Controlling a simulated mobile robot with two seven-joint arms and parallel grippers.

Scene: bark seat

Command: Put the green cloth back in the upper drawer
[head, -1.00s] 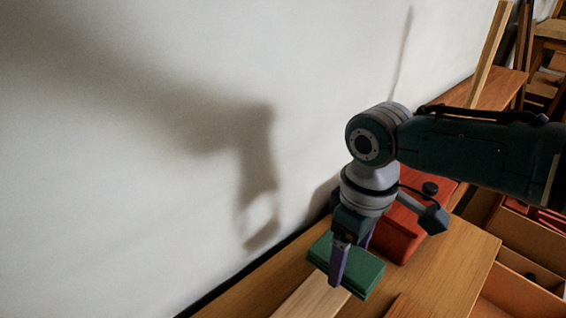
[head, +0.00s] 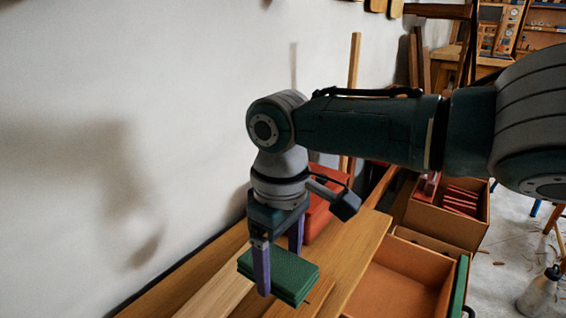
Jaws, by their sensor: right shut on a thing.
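The green cloth (head: 293,277) is a folded, flat stack low in the middle of the head view. My right gripper (head: 279,272) points down with its purple fingers shut on the cloth, one finger in front and one behind. The cloth is over the wooden top (head: 352,250); I cannot tell whether it touches it. An open drawer (head: 392,292) with a bare orange-brown inside and a green front edge sits to the right of the top, lower down. It is cut off by the frame's bottom. My left gripper is not in view.
A red box (head: 318,215) stands on the top behind my gripper. Another open container (head: 470,228) with several red pieces lies beyond the drawer. A bottle (head: 540,291) stands on the floor at right. A pale wall runs along the left.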

